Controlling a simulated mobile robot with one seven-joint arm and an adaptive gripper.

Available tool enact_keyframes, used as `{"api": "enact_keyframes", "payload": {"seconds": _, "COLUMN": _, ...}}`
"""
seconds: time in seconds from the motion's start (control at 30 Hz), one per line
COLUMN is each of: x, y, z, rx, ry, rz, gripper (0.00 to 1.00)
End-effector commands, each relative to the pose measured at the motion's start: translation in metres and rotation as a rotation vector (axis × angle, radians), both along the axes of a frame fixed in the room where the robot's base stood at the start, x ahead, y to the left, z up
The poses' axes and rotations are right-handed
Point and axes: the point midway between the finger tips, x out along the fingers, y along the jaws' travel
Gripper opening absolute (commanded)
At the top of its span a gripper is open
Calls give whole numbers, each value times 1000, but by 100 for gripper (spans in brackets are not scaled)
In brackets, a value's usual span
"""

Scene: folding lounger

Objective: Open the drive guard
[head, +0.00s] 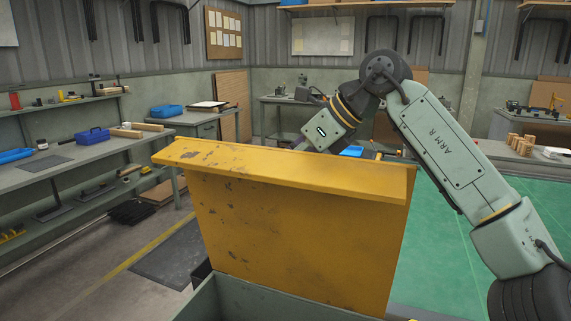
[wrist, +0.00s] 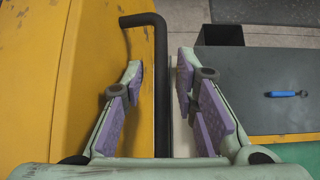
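The drive guard (head: 300,225) is a large scuffed yellow panel with a flanged top edge. It stands up from a grey-green housing (head: 245,302) in the head view, and its yellow face (wrist: 95,70) fills the left of the wrist view. A black bar handle (wrist: 160,110) bends out from the guard. My gripper (wrist: 160,75) is open, with one purple-padded finger on each side of the bar. Narrow gaps show between the pads and the bar. In the head view my gripper is mostly hidden behind the guard's top edge.
A dark flat surface (wrist: 265,80) with a small blue-handled tool (wrist: 286,94) lies right of the bar in the wrist view. A workbench (head: 60,172) with blue trays stands at the left. Open green floor (head: 530,215) lies at the right.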

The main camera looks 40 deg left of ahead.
Motion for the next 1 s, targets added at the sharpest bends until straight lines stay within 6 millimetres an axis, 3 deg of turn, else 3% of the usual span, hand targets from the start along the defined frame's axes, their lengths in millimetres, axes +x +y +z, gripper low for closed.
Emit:
{"api": "enact_keyframes", "payload": {"seconds": 0.37, "x": 1, "y": -3, "z": 4, "rx": 0, "ry": 0, "rz": -1, "gripper": 30}}
{"api": "enact_keyframes", "payload": {"seconds": 0.8, "x": 18, "y": -60, "z": 63, "rx": 1, "ry": 0, "rz": -4, "gripper": 30}}
{"api": "enact_keyframes", "payload": {"seconds": 1.0, "x": 23, "y": -77, "z": 81, "rx": -1, "ry": 0, "rz": -1, "gripper": 30}}
